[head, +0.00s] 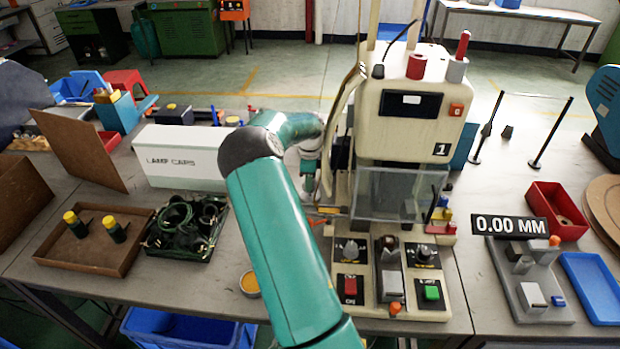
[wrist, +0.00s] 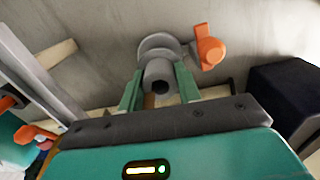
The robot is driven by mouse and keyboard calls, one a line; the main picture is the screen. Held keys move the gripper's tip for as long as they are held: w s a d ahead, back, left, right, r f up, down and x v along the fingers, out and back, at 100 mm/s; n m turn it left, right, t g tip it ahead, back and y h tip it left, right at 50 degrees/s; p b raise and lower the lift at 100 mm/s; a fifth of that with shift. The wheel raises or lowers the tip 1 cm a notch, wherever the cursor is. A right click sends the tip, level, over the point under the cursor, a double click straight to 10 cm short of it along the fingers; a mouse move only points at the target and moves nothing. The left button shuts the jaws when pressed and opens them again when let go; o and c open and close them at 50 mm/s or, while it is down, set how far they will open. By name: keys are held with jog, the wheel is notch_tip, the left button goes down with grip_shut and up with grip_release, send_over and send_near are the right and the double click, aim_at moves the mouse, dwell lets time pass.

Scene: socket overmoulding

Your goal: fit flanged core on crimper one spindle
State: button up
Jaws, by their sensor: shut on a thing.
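Crimper one (head: 405,120) is the cream machine marked 1, in the middle of the head view. In the wrist view, my gripper (wrist: 160,88) has its two green fingers shut on the grey flanged core (wrist: 159,74). The core's round flange lies beyond the fingertips and its dark bore faces me. The flange is close to a grey surface, with an orange lever (wrist: 208,50) right beside it. I cannot make out the spindle or tell whether the core touches it. In the head view, my arm hides the core and most of the gripper at the crimper's left side.
A white lamp caps box (head: 182,158) and a tray of dark parts (head: 186,228) stand left of my arm. A brown tray (head: 95,240) holds two yellow-topped pieces. A 0.00 MM gauge (head: 528,285) and a red bin (head: 557,210) are at the right.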

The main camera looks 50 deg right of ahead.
jog(key=shift+f, duration=1.7)
jog(key=o, duration=1)
jog(key=shift+o, duration=0.2)
jog(key=shift+r, duration=0.15)
